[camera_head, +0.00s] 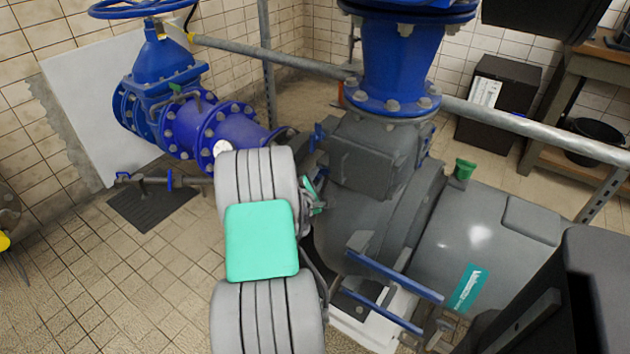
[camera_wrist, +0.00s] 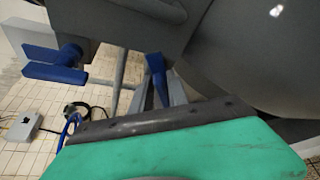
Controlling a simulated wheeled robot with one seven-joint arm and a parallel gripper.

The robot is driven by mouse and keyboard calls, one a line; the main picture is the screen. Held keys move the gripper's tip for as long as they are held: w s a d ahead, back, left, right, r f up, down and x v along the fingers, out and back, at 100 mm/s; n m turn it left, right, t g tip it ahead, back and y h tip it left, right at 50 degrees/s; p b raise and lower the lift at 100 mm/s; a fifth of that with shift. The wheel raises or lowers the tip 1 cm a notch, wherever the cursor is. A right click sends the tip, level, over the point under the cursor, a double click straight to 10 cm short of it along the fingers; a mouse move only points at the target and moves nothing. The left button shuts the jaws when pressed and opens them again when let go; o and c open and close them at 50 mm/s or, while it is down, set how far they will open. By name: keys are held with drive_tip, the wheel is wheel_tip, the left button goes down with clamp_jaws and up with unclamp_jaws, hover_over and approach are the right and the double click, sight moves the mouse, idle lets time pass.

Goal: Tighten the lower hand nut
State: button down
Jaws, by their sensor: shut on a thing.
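My gripper (camera_head: 314,196) is at the left side of the grey pump housing (camera_head: 375,160), mostly behind my own grey wrist in the head view. In the wrist view its green and dark edge (camera_wrist: 150,122) fills the bottom. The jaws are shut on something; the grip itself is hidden. A blue tapered piece (camera_wrist: 157,78) shows just past that edge and appears to be a wing of the lower hand nut. Another blue hand nut (camera_wrist: 50,65) is at the upper left of the wrist view, clear of my gripper. A blue hand nut (camera_head: 318,136) also shows above my gripper in the head view.
A blue valve and pipe (camera_head: 200,120) stand behind on the left. A blue vertical pipe (camera_head: 400,65) rises from the housing. Blue bars (camera_head: 395,278) stick out low at the front. A grey rail (camera_head: 540,130) crosses behind.

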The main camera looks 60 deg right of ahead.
drive_tip(key=m+b, duration=0.1)
drive_tip(key=b, duration=0.1)
drive_tip(key=f+m+t+h+b, duration=0.1)
drive_tip(key=m+b, duration=0.1)
drive_tip(key=shift+s+f+b, duration=0.15)
drive_tip(key=shift+b, duration=0.25)
drive_tip(key=shift+m+h+b, duration=0.5)
drive_tip(key=shift+m+b, duration=0.4)
drive_tip(key=shift+b, duration=0.25)
drive_tip(key=shift+m+b, duration=0.3)
drive_tip(key=shift+b, duration=0.05)
drive_tip(key=shift+r, duration=0.2)
drive_tip(key=c, duration=1.5)
unclamp_jaws()
